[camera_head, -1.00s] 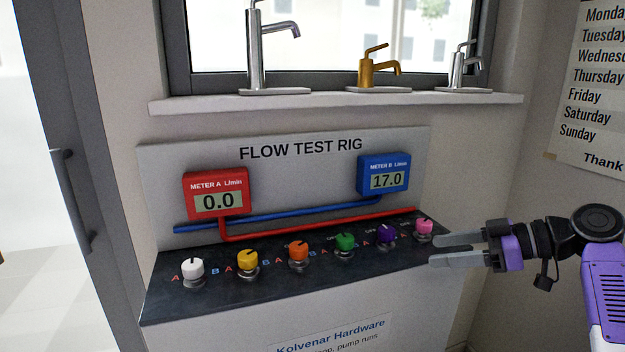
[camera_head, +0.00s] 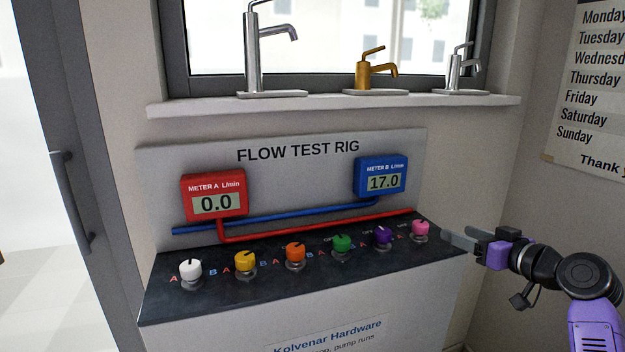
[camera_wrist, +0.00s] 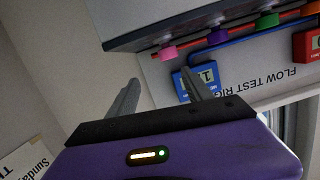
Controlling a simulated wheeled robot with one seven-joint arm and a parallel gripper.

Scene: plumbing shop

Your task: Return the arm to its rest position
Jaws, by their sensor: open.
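My gripper (camera_head: 460,241) is open and empty at the right end of the flow test rig (camera_head: 306,266), beside the pink knob (camera_head: 420,229). My purple arm reaches in from the lower right of the head view. In the wrist view my gripper's two fingers (camera_wrist: 163,98) stand apart with nothing between them. The rig shows upside down there, with the pink knob (camera_wrist: 168,53) above the fingers. I cannot tell from the head view how far the fingertips are from the rig's edge.
The rig carries several coloured knobs, a red meter (camera_head: 214,196) reading 0.0 and a blue meter (camera_head: 381,177) reading 17.0. Three faucets stand on the window sill (camera_head: 330,106). A wall sign (camera_head: 590,90) hangs at the right. A grey door (camera_head: 75,180) is at the left.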

